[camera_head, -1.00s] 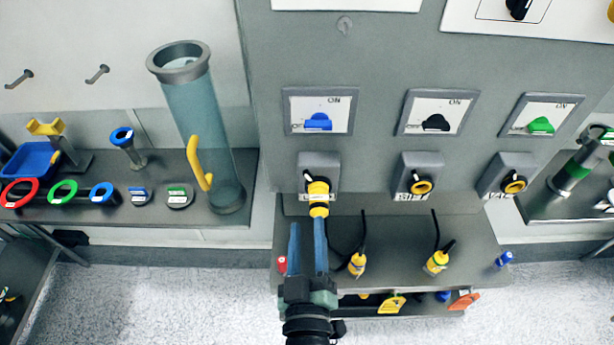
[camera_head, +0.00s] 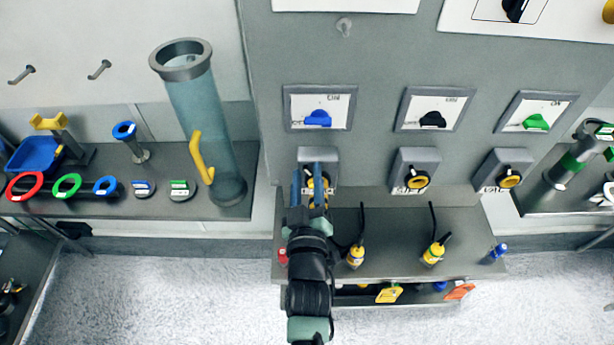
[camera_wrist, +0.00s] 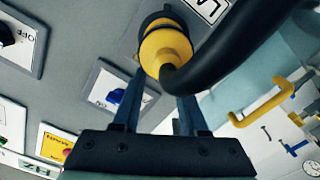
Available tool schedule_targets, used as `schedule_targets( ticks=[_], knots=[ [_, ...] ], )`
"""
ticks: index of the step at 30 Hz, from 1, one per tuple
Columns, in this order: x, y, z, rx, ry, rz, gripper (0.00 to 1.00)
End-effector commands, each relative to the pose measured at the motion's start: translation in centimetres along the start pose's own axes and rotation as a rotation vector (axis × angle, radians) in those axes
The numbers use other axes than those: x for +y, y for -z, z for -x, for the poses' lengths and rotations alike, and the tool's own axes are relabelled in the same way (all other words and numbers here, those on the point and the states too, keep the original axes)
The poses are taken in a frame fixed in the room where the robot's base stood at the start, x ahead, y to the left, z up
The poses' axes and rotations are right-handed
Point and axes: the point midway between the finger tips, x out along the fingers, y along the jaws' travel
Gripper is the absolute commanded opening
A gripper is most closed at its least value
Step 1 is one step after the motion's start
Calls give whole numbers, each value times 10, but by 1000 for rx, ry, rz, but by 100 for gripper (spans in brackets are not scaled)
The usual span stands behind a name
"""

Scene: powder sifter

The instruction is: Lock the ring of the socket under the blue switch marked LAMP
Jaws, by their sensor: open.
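The blue switch (camera_head: 317,118) sits on a white plate on the grey cabinet; it also shows in the wrist view (camera_wrist: 115,97). Below it is a grey socket box (camera_head: 331,158), mostly hidden by my gripper. A yellow plug with a yellow ring (camera_wrist: 165,48) is at that socket, its black cable curving toward the camera in the wrist view. My gripper (camera_head: 310,180) has its two blue fingers open, one on each side of the yellow plug. Whether the fingers touch the ring cannot be told. The ring's lock mark is not readable.
Two more sockets with yellow rings (camera_head: 417,179) are to the right. Yellow plugs (camera_head: 433,253) with black cables stand on the shelf below. A clear tube (camera_head: 205,130) with a yellow handle stands to the left.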

Motion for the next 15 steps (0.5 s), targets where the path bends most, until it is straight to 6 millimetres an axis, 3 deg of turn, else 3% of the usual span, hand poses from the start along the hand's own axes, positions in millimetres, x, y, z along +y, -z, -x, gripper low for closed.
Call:
schedule_targets(
  ticks=[2,9,15],
  knots=[
    [0,0,0,0,0,0,41],
    [0,0,0,0,0,0,0],
    [0,0,0,0,0,0,0]
  ],
)
